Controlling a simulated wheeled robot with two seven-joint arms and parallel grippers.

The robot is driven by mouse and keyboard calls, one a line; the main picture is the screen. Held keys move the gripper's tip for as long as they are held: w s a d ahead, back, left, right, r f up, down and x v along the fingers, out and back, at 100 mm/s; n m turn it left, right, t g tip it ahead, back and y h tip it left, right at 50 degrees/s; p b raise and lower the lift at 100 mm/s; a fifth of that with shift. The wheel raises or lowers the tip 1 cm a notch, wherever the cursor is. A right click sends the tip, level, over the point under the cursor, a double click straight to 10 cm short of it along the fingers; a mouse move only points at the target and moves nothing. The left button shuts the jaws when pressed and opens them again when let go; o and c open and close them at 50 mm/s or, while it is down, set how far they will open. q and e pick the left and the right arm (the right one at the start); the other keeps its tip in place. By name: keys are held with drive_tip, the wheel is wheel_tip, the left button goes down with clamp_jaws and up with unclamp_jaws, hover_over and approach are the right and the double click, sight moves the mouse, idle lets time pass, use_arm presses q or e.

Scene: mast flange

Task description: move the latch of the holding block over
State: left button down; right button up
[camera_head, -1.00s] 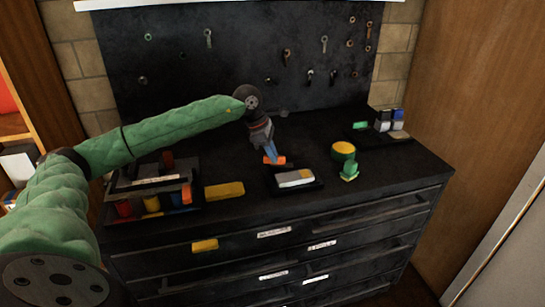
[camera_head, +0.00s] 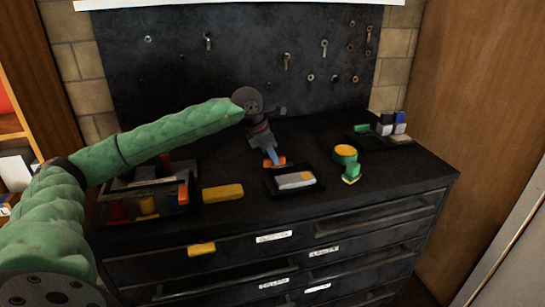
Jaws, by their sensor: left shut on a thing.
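The holding block is a low dark block with a pale grey and yellow top (camera_head: 295,180), on the black cabinet top near its front edge. An orange latch (camera_head: 278,161) shows at its back left. My left gripper (camera_head: 271,156), with blue fingertips, reaches down from the left and is shut on the orange latch. The fingertips partly hide the latch, and its exact position on the block is hard to tell. My right gripper is not in view.
A yellow bar (camera_head: 222,192) lies left of the block, beside a dark tray of coloured parts (camera_head: 112,213). A green and yellow part (camera_head: 346,154) stands to the right. A small dark rack (camera_head: 398,140) is at the back right. A pegboard with tools (camera_head: 230,60) rises behind.

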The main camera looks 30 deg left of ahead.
use_arm(q)
drive_tip(key=c, duration=1.4)
unclamp_jaws()
drive_tip(key=shift+c, duration=0.2)
drive_tip(key=b+v, duration=0.1)
drive_tip(key=v, duration=0.3)
drive_tip(key=shift+r, duration=0.1)
drive_tip(key=v, duration=0.3)
drive_tip(key=shift+s+a+r, duration=0.15)
drive_tip(key=shift+r, duration=0.05)
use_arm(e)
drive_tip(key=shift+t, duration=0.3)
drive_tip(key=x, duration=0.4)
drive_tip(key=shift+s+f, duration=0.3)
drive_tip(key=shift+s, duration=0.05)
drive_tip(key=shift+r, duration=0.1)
use_arm(q)
drive_tip(key=shift+f, duration=0.1)
